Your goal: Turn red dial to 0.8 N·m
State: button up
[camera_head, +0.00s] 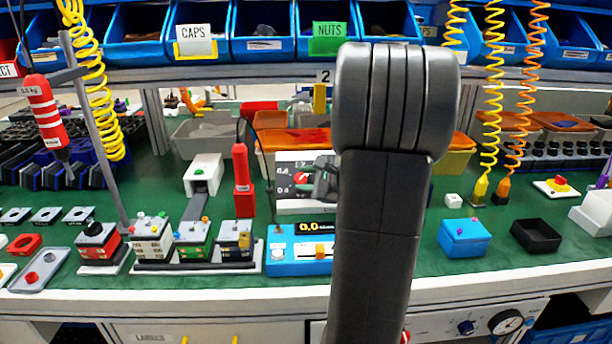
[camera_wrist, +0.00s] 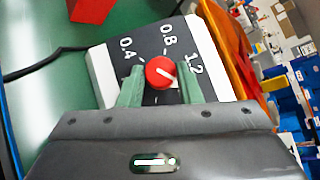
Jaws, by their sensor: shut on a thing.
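The red dial (camera_wrist: 160,72) is round with a white pointer mark and sits on a dark panel (camera_wrist: 118,50) with white edges. The panel carries the marks 0.4, 0.8 and 1.2 around the dial. The white mark appears to slant toward the lower right in the wrist view, away from the 0.8 mark; its exact reading is unclear. My gripper (camera_wrist: 160,67) is shut on the dial, with one greenish finger on each side. In the head view the panel (camera_head: 292,206), the dial (camera_head: 299,178) and my gripper (camera_head: 320,181) show left of my arm, which hides the panel's right part.
A blue unit with a lit display (camera_head: 305,228) stands in front of the panel. A red screwdriver (camera_head: 242,182) stands to its left. Orange-lidded bins (camera_head: 290,138) are behind. A blue box (camera_head: 464,238) and a black tray (camera_head: 536,235) lie to the right.

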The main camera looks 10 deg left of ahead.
aim_at(300, 181)
jog(key=n+g+p, duration=0.1)
jog(key=n+g+h+p, duration=0.1)
jog(key=n+p, duration=0.1)
jog(key=r+n+g+p, duration=0.1)
jog(key=n+p, duration=0.1)
jog(key=shift+w+g+h, duration=0.25)
jog(key=shift+g+h, duration=0.05)
jog(key=shift+g, duration=0.1)
jog(key=n+h+p, duration=0.1)
jog(key=n+g+h+p, duration=0.1)
jog(key=n+p, duration=0.1)
jog(key=n+g+p, duration=0.1)
jog(key=n+p, duration=0.1)
jog(key=shift+w+a+r+h, duration=0.2)
jog(key=shift+a+r+h, duration=0.05)
jog(key=shift+h, duration=0.15)
jog(key=n+h+p, duration=0.1)
jog(key=n+p, duration=0.1)
jog(key=n+g+h+p, duration=0.1)
jog(key=n+h+p, duration=0.1)
jog(key=shift+a+r+h, duration=0.1)
jog(key=shift+a+h, duration=0.2)
jog(key=shift+a, duration=0.05)
jog(key=n+h, duration=0.1)
jog(key=n+h+p, duration=0.1)
jog(key=n+h, duration=0.1)
jog(key=shift+a+n+p, duration=0.25)
jog(key=shift+n+p, duration=0.1)
jog(key=shift+n, duration=0.05)
jog(key=shift+h, duration=0.4)
